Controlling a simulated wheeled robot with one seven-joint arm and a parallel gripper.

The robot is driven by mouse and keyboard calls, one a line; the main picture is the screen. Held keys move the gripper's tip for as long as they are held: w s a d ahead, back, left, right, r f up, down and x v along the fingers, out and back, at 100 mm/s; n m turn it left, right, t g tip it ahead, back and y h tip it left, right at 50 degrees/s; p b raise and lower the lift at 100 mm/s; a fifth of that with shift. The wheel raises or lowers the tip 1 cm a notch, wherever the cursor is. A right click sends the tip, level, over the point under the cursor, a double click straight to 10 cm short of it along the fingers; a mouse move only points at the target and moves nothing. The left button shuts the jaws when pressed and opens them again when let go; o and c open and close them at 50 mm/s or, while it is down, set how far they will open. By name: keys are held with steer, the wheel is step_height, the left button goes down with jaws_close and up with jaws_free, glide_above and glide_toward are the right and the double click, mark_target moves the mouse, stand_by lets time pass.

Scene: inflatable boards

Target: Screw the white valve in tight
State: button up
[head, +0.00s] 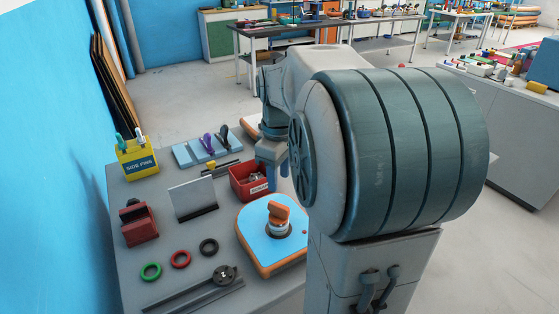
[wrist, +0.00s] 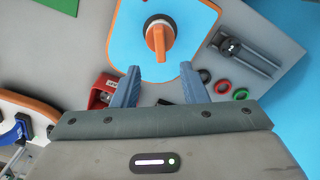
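The white valve (head: 278,228) shows as a pale ring standing upright in the blue board piece with an orange rim (head: 260,246). An orange winged handle (head: 279,210) sits on top of it. In the wrist view the orange handle (wrist: 158,40) is just beyond my fingertips, roughly centred between them, and covers most of the valve. My gripper (wrist: 160,67) is open and empty, with its two blue fingers wide apart. In the head view the gripper (head: 272,178) hangs behind the board, partly hidden by my arm. How tight the valve sits cannot be told.
A red bin (head: 239,183) with small parts stands behind the board. Green (head: 151,271), red (head: 181,259) and black (head: 208,247) rings lie left of it, near a black tool (head: 224,274). A grey upright plate (head: 194,199) and yellow fin box (head: 138,160) stand farther left.

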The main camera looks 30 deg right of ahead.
steer(key=shift+r, duration=1.9)
